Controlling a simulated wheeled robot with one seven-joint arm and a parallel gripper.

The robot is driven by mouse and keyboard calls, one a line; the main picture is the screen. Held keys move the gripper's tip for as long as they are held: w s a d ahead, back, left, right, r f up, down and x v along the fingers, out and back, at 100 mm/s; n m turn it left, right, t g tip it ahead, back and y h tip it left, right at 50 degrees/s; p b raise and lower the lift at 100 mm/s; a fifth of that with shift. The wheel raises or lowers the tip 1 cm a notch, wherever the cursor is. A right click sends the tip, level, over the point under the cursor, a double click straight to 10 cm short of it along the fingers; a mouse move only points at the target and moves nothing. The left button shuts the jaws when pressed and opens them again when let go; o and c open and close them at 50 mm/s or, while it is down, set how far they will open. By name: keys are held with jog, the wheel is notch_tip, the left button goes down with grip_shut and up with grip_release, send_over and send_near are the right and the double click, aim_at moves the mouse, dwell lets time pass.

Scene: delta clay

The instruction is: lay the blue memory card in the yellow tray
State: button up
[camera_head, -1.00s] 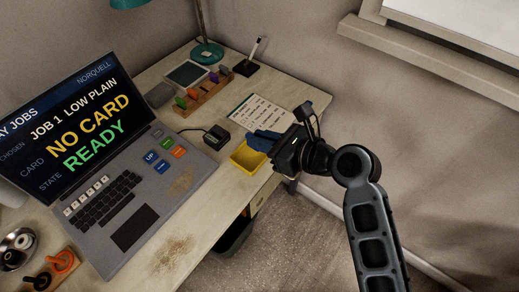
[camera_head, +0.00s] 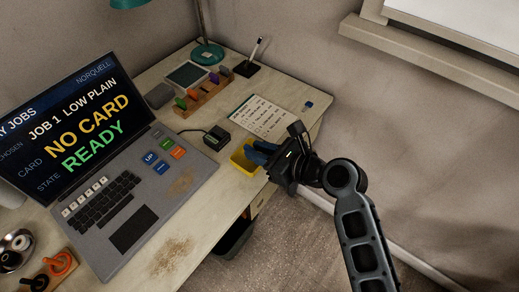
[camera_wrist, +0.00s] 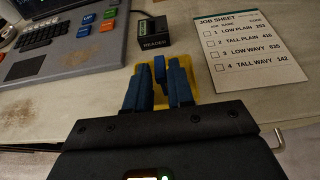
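The blue memory card (camera_wrist: 159,69) stands upright between the two blue fingers of my gripper (camera_wrist: 159,82) in the wrist view. The fingers appear to touch it on both sides. My gripper (camera_head: 256,153) is over the yellow tray in the head view, and the card is hard to tell apart from the fingers there. The yellow tray (camera_head: 241,163) sits at the desk's front edge, partly hidden by my gripper. Its yellow also shows around the fingers in the wrist view (camera_wrist: 202,99). I cannot tell how high the card is above the tray floor.
A black card reader (camera_head: 216,138) stands behind and left of the tray, and a job sheet (camera_head: 262,117) lies behind it. A laptop (camera_head: 110,190) fills the left. A wooden rack (camera_head: 205,95) holds coloured pieces. A small blue piece (camera_head: 308,104) lies near the desk's far right corner.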

jog(key=shift+o, duration=1.3)
jog(key=shift+r, duration=0.1)
jog(key=shift+s+d+r, duration=0.15)
jog(key=shift+d, duration=0.05)
jog(key=v, duration=1.1)
jog(key=shift+s+p, duration=0.25)
jog(key=shift+p, duration=0.1)
jog(key=shift+d, duration=0.15)
